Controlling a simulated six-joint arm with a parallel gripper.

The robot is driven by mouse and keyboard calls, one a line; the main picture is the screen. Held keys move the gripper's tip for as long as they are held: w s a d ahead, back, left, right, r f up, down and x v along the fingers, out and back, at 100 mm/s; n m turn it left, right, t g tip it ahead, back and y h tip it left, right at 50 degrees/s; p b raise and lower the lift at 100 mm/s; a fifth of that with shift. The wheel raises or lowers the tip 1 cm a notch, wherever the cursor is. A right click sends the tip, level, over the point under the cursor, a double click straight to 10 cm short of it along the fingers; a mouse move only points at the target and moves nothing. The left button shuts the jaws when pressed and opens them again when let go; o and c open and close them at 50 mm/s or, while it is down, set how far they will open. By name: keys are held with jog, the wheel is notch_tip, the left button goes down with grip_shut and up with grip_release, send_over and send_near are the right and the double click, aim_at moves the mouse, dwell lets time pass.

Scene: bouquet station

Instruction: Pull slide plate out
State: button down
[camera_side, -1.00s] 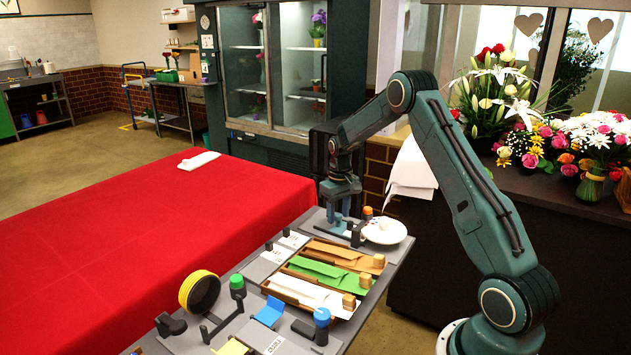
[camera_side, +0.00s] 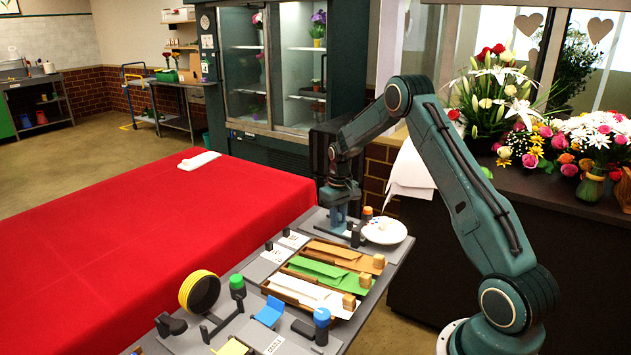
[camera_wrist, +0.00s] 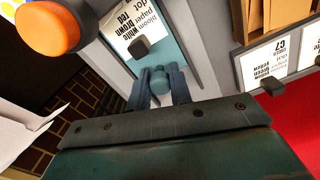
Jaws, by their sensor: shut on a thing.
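My gripper (camera_side: 339,222) points down at the far end of the grey station board, left of the white dish. In the wrist view its two blue fingers (camera_wrist: 160,88) are shut on a small round teal knob (camera_wrist: 160,76). The knob is at the near end of the teal slide plate (camera_wrist: 187,55), beside a white printed card (camera_wrist: 120,28). A dark block (camera_wrist: 139,46) stands over the card. In the side view the fingers and arm hide the knob and most of the plate.
An orange-topped post (camera_wrist: 48,26) stands close to my gripper. The white dish (camera_side: 384,231) is just right of it. Trays with brown, green and white paper (camera_side: 325,268) lie nearer the camera. The red table (camera_side: 140,225) is at left.

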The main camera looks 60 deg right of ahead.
jog(key=shift+w, duration=3.8)
jog(key=c, duration=1.3)
grip_release()
jog(key=shift+o, duration=0.2)
jog(key=shift+r, duration=0.15)
notch_tip(320, 180, up, 14)
jog(key=shift+f, duration=0.2)
jog(key=shift+r, duration=0.1)
